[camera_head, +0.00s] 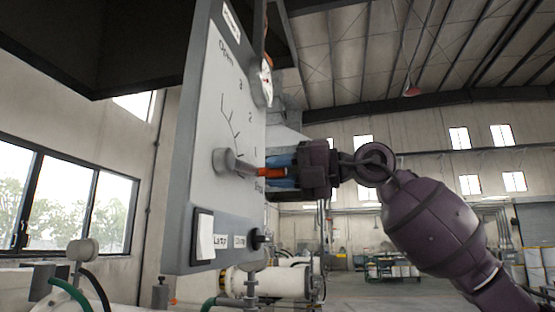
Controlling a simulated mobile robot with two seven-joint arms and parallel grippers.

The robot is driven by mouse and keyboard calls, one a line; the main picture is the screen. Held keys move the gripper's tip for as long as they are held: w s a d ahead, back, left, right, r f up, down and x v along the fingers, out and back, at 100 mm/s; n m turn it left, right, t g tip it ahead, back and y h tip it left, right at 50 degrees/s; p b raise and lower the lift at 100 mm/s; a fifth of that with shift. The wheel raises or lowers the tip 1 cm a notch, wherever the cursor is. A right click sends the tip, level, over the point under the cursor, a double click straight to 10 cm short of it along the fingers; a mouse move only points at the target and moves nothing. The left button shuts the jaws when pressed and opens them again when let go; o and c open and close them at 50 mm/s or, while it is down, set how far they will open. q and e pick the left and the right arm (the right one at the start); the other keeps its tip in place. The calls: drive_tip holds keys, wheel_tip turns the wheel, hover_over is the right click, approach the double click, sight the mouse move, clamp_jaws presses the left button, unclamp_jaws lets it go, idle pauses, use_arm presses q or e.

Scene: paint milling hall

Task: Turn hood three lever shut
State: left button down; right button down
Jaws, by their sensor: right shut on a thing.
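The hood lever (245,167) has a grey hub on a light panel (218,105) and an orange-red grip. It points right and slightly down. The panel's scale has "Open" at the top, then 3, 2 and 1, and a lowest label, partly hidden, beside the grip. The lever lies close above that lowest label, below the 1. My right gripper (282,172) comes from the right and is shut on the lever's grip, its blue fingers around it. My left gripper is not in view. I cannot read the panel's top tag, so the hood number is not clear.
A black knob (258,239) and a white switch plate (204,235) sit low on the panel. A round gauge (266,82) is at its right edge. A dark hood (110,40) hangs above. White mill drums and hoses are below.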

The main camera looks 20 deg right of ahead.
drive_tip(key=shift+f+m, duration=0.8)
drive_tip(key=shift+f, duration=0.25)
drive_tip(key=c, duration=0.9)
unclamp_jaws()
